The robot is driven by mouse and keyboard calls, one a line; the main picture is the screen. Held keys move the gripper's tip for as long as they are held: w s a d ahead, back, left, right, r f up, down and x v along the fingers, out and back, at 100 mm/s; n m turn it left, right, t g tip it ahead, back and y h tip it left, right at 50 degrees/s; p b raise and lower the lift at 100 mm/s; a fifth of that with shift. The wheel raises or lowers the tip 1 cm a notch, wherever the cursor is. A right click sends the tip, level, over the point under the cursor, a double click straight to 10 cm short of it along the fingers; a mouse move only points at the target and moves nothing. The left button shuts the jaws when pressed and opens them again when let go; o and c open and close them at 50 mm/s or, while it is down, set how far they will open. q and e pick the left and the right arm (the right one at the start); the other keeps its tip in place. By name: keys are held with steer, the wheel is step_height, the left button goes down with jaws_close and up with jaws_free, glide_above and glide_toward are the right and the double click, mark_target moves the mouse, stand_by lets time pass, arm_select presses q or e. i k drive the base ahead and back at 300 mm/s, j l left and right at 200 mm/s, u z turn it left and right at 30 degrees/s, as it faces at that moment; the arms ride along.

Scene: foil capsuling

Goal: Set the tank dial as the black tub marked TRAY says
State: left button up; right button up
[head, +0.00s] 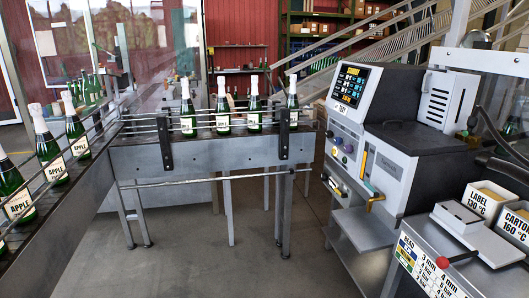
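Neither of my grippers is in view. No black tub marked TRAY shows in the head view. Two pale tubs stand at the right: one marked LABEL 130 °C (486,196) and one marked CARTON 160 °C (516,226), the second cut by the frame edge. Below them is a grey unit (432,234) with a light lid and a sign (426,268) reading BEAD with 3 mm and 4 mm entries. A red knob (443,262) sits by the sign. I cannot tell whether it is the tank dial, and no dial scale is readable.
A conveyor (215,152) with green bottles runs across the left and middle. Grey floor (270,260) is open in front.

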mark_target(329, 133)
steer(key=i+z, duration=0.25)
steer(key=i, duration=0.65)
steer(key=i+j+z, duration=0.2)
steer(key=i, duration=0.65)
steer(key=i+l, duration=0.05)
steer(key=l, duration=0.05)
